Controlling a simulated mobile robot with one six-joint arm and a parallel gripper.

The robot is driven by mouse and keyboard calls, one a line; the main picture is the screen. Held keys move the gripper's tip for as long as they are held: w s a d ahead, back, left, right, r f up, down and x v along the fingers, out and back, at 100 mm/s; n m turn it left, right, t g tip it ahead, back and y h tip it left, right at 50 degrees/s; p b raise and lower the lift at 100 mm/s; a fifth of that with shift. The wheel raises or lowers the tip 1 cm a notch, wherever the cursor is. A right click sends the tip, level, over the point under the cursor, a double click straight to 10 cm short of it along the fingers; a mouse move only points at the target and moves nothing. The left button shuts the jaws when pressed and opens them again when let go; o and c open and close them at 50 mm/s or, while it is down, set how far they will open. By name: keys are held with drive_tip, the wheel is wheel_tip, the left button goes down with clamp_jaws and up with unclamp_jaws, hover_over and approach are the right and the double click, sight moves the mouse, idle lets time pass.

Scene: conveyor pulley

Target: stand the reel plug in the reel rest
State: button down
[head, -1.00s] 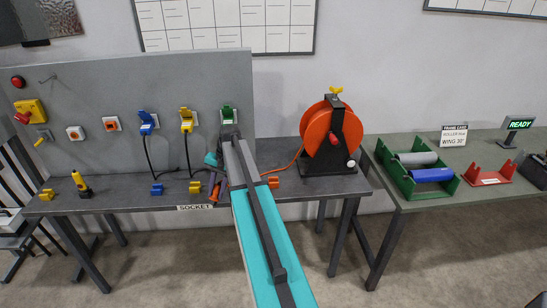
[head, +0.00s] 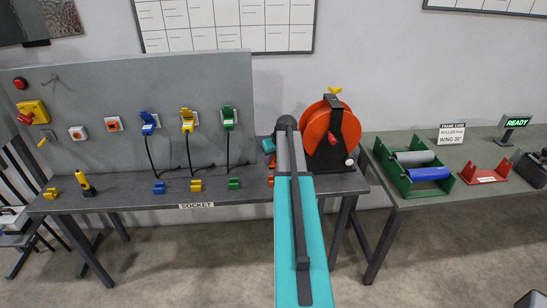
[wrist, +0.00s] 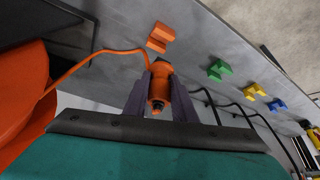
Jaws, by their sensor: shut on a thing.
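The reel plug (wrist: 159,88) is orange with a dark end, and an orange cable runs from it to the reel. My gripper (wrist: 160,84) is shut on it, with a purple finger on each side. The reel rest, a small orange block (wrist: 160,37), sits on the bench just beyond the plug in the wrist view, apart from it. In the head view only a sliver of the rest (head: 271,181) shows beside my arm.
The orange cable reel (head: 322,132) stands on the bench right of my arm. Green (head: 234,184), yellow (head: 196,186) and blue (head: 159,188) rests stand to the left, below the socket panel (head: 80,85) with its hanging cables. The bench front between them is clear.

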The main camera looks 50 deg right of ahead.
drive_tip(key=shift+s+d+r, duration=0.1)
drive_tip(key=shift+d, duration=0.25)
idle(0.3)
drive_tip(key=b, duration=0.4)
hover_over(272, 176)
drive_tip(key=s, duration=0.2)
drive_tip(key=shift+a+f, duration=0.2)
drive_tip(key=shift+f, duration=1.15)
drive_tip(key=shift+a+f, duration=0.2)
drive_tip(key=shift+f, duration=1.15)
drive_tip(key=shift+f, duration=1.4)
unclamp_jaws()
idle(1.5)
